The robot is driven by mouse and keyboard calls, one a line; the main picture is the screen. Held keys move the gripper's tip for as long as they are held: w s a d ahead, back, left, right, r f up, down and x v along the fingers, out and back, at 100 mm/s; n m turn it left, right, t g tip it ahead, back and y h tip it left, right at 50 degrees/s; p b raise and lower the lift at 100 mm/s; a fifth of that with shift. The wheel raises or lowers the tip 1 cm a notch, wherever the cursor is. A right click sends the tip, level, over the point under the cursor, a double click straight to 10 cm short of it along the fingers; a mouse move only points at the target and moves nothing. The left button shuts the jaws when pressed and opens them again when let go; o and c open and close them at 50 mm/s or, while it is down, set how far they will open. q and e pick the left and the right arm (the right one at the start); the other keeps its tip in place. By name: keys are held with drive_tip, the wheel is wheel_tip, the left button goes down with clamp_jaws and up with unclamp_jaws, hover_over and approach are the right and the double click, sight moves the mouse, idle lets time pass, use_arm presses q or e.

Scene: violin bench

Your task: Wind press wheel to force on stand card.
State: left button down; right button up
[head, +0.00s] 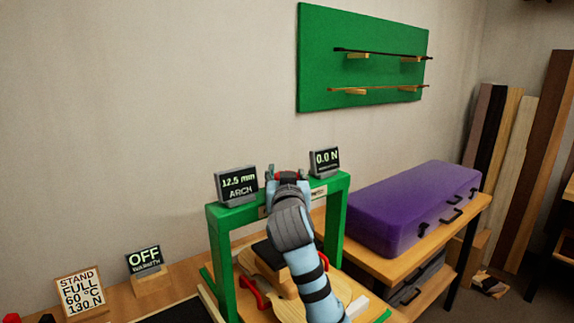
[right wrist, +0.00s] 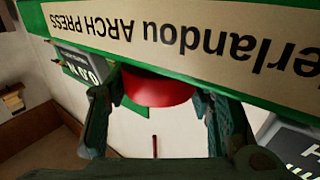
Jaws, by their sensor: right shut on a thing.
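The green arch press (head: 222,250) stands on the bench, its beam labelled ARCH PRESS in the right wrist view (right wrist: 180,35). My right gripper (head: 287,172) is at the beam's top. In the right wrist view its two fingers (right wrist: 158,100) stand either side of the red press wheel (right wrist: 160,88), shut on it. In the head view the gripper mostly hides the wheel. The force display (head: 326,160) reads 0.0 N; the arch display (head: 238,183) reads 12.5 mm. The stand card (head: 79,292) reads STAND FULL, 60 °C, 130 N. My left gripper is out of view.
A violin plate (head: 340,287) lies under the press, with a dark block (head: 276,257) above it and a red clamp (head: 250,293) beside it. The warmth display (head: 144,258) reads OFF. A purple case (head: 405,205) sits at right. A green bow board (head: 330,80) hangs behind.

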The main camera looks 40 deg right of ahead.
drive_tip(key=shift+r+m+g+h+p, duration=0.1)
drive_tip(key=shift+m+g+h+p, duration=0.2)
drive_tip(key=shift+m+g+h, duration=0.8)
drive_tip(key=o, duration=1.2)
wheel_tip(320, 180, up, 10)
drive_tip(key=shift+f, duration=0.1)
idle(0.5)
